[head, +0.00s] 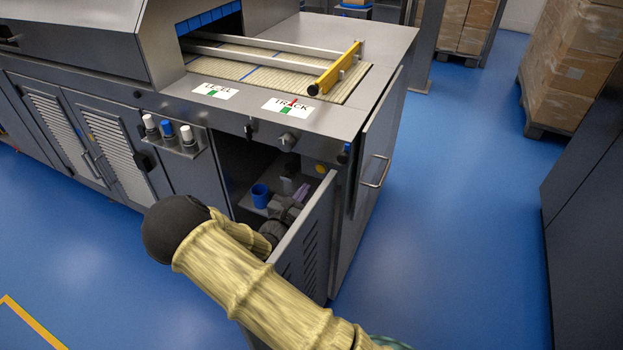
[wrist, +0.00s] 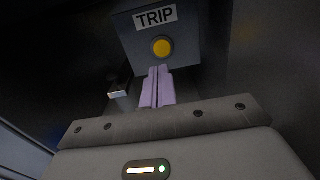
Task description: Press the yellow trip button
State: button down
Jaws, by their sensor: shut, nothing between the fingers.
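The yellow trip button (wrist: 162,47) is round and sits on the front of a grey box (wrist: 190,32), under a black-on-white TRIP label (wrist: 156,16). My gripper (wrist: 159,70) has its two lilac fingers shut together and empty. In the wrist view its tips appear just below the button, over the lower part of the box. Whether they touch the box cannot be told. In the head view my gripper (head: 301,190) reaches inside the open cabinet, partly behind the door. A yellow spot (head: 320,169) shows there on the right; I cannot tell if it is the button.
The open cabinet door (head: 307,240) stands close to the right of my arm. A blue cup (head: 260,195) stands inside, left of my gripper. A latch-like metal piece (wrist: 119,92) is left of the fingers. The machine top (head: 350,122) overhangs the opening.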

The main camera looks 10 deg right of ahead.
jog(key=v, duration=0.5)
jog(key=shift+s+a, duration=0.15)
jog(key=shift+a, duration=0.1)
jog(key=shift+f, duration=0.1)
jog(key=shift+a, duration=0.1)
jog(key=shift+s, duration=0.2)
